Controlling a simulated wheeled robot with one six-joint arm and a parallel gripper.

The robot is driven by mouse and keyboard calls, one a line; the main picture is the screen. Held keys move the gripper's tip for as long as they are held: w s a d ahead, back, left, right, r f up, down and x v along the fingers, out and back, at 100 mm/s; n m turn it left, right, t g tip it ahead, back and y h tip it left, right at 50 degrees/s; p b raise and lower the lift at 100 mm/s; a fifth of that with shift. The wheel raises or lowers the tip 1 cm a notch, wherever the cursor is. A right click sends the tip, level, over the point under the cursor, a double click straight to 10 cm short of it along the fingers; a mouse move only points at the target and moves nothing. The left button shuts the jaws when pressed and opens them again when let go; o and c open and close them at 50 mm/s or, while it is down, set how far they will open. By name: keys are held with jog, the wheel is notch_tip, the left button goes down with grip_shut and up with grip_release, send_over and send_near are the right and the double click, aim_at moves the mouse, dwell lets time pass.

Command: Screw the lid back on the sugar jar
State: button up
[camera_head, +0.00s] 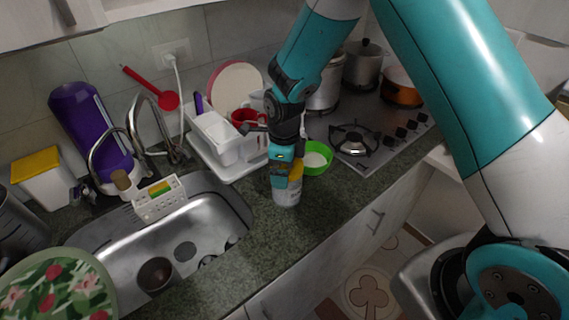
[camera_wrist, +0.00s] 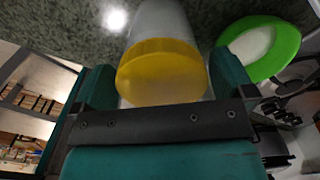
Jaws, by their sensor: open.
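The sugar jar (camera_head: 286,195) stands upright on the granite counter, right of the sink. In the wrist view the pale jar body (camera_wrist: 163,20) shows with the yellow lid (camera_wrist: 160,72) at its mouth. The lid also shows at the top of the jar in the head view (camera_head: 296,171). I cannot tell whether the threads are engaged. My gripper (camera_head: 285,168) points down over the jar. In the wrist view its teal fingers (camera_wrist: 162,82) stand open on either side of the lid. It hides part of the lid in the head view.
A green bowl (camera_head: 325,165) with white contents stands close behind and right of the jar. A white dish rack (camera_head: 225,148) is behind left, the sink (camera_head: 225,197) left, and the stove (camera_head: 375,120) back right. The counter in front of the jar is clear.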

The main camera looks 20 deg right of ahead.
jog(key=n, duration=0.5)
jog(key=shift+s, duration=0.15)
jog(key=n, duration=0.6)
jog(key=shift+s+n, duration=0.2)
jog(key=shift+n, duration=0.1)
jog(key=n, duration=0.5)
jog(key=shift+s+d+p, duration=0.1)
jog(key=shift+p, duration=0.2)
jog(key=n, duration=0.5)
jog(key=shift+d, duration=0.1)
jog(key=c, duration=0.8)
